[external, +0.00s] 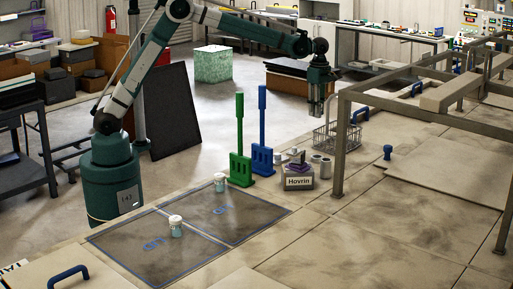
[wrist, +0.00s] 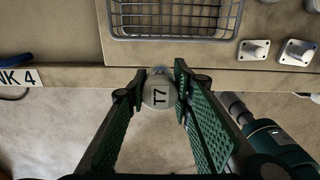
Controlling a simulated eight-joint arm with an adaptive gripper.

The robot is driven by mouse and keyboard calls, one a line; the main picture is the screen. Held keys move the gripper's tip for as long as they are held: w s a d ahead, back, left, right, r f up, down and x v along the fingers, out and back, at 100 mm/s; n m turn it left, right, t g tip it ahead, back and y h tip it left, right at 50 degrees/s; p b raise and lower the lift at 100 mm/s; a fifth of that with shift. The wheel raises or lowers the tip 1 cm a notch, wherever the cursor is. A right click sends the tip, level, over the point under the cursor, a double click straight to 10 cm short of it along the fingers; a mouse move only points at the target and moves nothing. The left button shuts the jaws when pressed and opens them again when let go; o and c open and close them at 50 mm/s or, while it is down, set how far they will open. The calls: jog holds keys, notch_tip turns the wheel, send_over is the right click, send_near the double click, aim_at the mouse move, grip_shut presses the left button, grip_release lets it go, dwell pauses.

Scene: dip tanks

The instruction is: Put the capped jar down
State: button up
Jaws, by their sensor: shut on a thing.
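My gripper (wrist: 157,92) is shut on a jar with a pale round cap (wrist: 158,95) marked T7, seen from above in the wrist view. In the external view my gripper (external: 318,112) hangs pointing down near the wire basket; the jar in it cannot be made out clearly there.
A wire basket (external: 338,137) stands close to my gripper; its rim (wrist: 172,38) shows at the top of the wrist view. A Hovrin box (external: 298,182), a green paddle (external: 240,170) and a blue paddle (external: 262,160) stand nearby. A metal frame (external: 340,150) rises at right.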

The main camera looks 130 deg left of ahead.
jog(key=shift+f, duration=3.1)
jog(key=shift+f, duration=0.1)
jog(key=shift+f, duration=1.8)
jog(key=shift+f, duration=0.2)
jog(key=o, duration=0.9)
jog(key=shift+r, duration=0.25)
notch_tip(320, 180, up, 12)
